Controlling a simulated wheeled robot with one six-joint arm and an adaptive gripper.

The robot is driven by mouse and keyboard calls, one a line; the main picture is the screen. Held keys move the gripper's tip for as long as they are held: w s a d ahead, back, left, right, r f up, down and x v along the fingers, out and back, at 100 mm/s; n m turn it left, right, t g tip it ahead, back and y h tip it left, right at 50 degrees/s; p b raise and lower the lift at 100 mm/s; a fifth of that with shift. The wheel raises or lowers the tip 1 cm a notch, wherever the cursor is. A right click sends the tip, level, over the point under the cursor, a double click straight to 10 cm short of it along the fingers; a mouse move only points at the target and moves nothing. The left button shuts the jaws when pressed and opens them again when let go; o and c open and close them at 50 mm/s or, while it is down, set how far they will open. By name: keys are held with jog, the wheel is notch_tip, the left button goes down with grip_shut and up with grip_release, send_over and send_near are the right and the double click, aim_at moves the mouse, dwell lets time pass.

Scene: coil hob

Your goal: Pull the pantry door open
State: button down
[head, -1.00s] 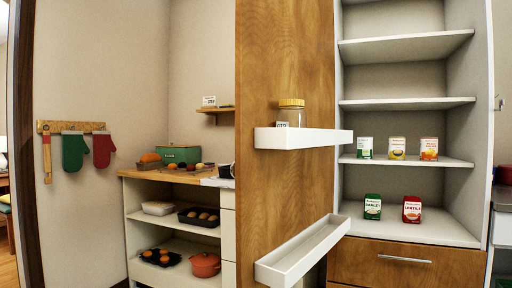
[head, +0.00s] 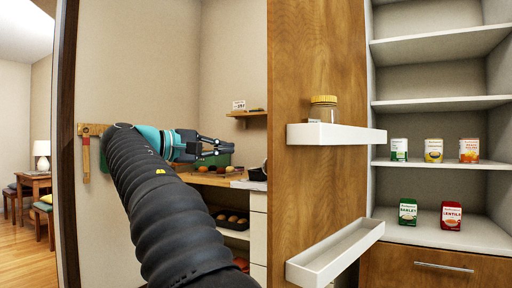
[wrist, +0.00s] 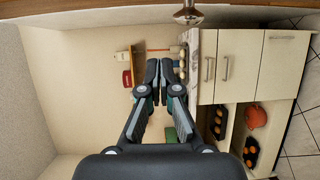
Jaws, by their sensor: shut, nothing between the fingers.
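The pantry door (head: 317,200) is a tall wooden panel standing open, with two white racks on its inner face. Its upper rack (head: 335,135) holds a jar with a yellow lid (head: 323,108). My gripper (head: 232,147) is left of the door, apart from it, with its fingers pointing right in the head view. In the wrist view my gripper (wrist: 158,68) is shut and empty. A metal knob (wrist: 188,14) juts from a wooden strip at the top of the wrist view, which looks like the door; the fingers do not touch it.
The open pantry has shelves (head: 440,103) with several cartons and a wooden drawer (head: 420,268) below. A low counter unit (wrist: 236,65) with food and dishes stands behind my arm.

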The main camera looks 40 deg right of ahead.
aim_at(270, 143)
jog(key=shift+m+g+h, duration=0.3)
jog(key=shift+m+g, duration=0.1)
jog(key=s+d, duration=0.1)
jog(key=d, duration=0.2)
jog(key=s+d+b, duration=0.1)
jog(key=d, duration=0.2)
jog(key=s+d+r, duration=0.1)
jog(key=d, duration=0.3)
jog(key=shift+s+d+r+b, duration=0.1)
jog(key=shift+s+b, duration=0.2)
jog(key=shift+s, duration=0.1)
jog(key=shift+s+d, duration=0.1)
jog(key=shift+s, duration=0.45)
